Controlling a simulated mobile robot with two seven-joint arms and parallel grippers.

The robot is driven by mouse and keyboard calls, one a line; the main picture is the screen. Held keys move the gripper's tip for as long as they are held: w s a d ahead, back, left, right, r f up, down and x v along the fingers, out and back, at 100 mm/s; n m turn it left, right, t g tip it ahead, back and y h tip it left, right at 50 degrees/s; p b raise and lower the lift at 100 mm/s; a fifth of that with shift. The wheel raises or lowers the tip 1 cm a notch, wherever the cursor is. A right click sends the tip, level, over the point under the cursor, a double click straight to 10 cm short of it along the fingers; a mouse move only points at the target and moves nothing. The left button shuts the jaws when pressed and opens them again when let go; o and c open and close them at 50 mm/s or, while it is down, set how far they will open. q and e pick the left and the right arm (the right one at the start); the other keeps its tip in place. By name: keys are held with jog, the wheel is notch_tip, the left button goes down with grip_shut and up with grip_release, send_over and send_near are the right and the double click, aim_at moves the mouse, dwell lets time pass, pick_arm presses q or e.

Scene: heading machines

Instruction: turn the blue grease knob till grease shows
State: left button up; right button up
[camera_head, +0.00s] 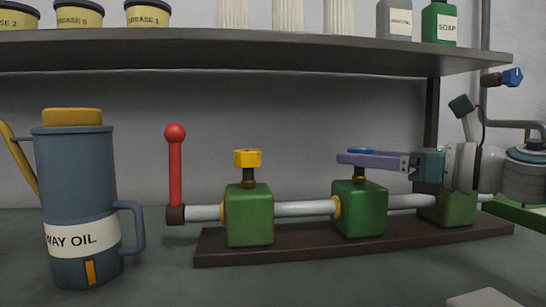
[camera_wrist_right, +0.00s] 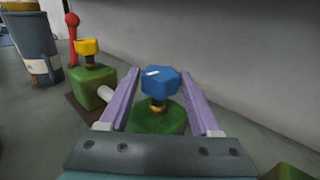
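The blue grease knob (camera_wrist_right: 160,83) sits on a brass stem above the middle green block (camera_head: 360,209), with a white mark on its top. In the head view only a sliver of the knob (camera_head: 360,151) shows behind my purple finger. My right gripper (camera_head: 345,157) reaches in from the right at knob height. In the right wrist view its two fingers (camera_wrist_right: 159,74) stand apart, one on each side of the knob, with narrow gaps visible. I see no grease around the block or stem. My left gripper is not in view.
A yellow knob (camera_head: 247,158) tops the left green block (camera_head: 250,215). A red-balled lever (camera_head: 175,165) stands at the pipe's left end. A way oil can (camera_head: 78,195) is at left. A shelf (camera_head: 250,50) overhangs the bench. Another blue knob (camera_head: 512,77) is on the right pipework.

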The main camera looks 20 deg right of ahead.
jog(key=shift+o, duration=1.2)
jog(key=v, duration=1)
jog(key=shift+b, duration=0.3)
